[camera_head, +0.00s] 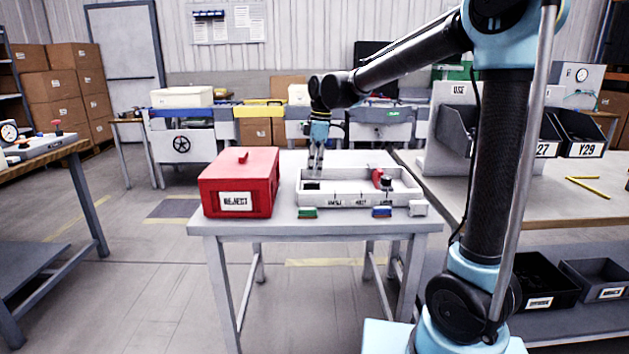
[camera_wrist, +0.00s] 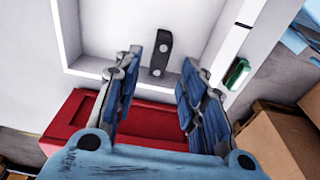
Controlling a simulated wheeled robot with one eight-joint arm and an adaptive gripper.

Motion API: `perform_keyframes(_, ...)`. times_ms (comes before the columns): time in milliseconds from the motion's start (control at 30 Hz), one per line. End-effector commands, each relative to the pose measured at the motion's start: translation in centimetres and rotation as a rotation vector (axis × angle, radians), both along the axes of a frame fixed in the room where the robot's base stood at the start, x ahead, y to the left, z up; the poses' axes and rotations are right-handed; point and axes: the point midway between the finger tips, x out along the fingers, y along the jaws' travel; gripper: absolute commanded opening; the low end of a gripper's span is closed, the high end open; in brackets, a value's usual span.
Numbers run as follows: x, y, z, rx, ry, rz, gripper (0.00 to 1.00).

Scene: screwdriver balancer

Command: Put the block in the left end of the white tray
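The white tray (camera_head: 345,201) lies on the small table, with printed labels along its front wall. A dark block (camera_head: 312,185) lies on the floor of its left end; in the wrist view this dark block (camera_wrist: 161,52) is a bar with a round grey spot near each end. My gripper (camera_head: 317,171) points down over the tray's left end. In the wrist view my gripper (camera_wrist: 162,62) is open, its fingers spread apart with the dark block beyond and between their tips. I cannot tell how high the tips are above it. Nothing shows held in the fingers.
A red box (camera_head: 238,183) labelled REJECT stands left of the tray. A red piece (camera_head: 377,176) and a black knob (camera_head: 386,183) are in the tray's right part. A green piece (camera_head: 307,213), blue piece (camera_head: 382,212) and white cube (camera_head: 418,208) lie along the table's front.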

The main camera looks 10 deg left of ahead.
Motion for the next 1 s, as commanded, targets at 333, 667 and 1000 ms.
perform_keyframes(333,0.2,-0.5,4.7,0.0,0.0,0.0,0.38)
perform_keyframes(667,0.2,-1.1,5.3,0.0,0.0,-0.014,0.38)
perform_keyframes(1000,-2.0,-12.6,4.3,-0.003,-0.01,-0.368,0.38)
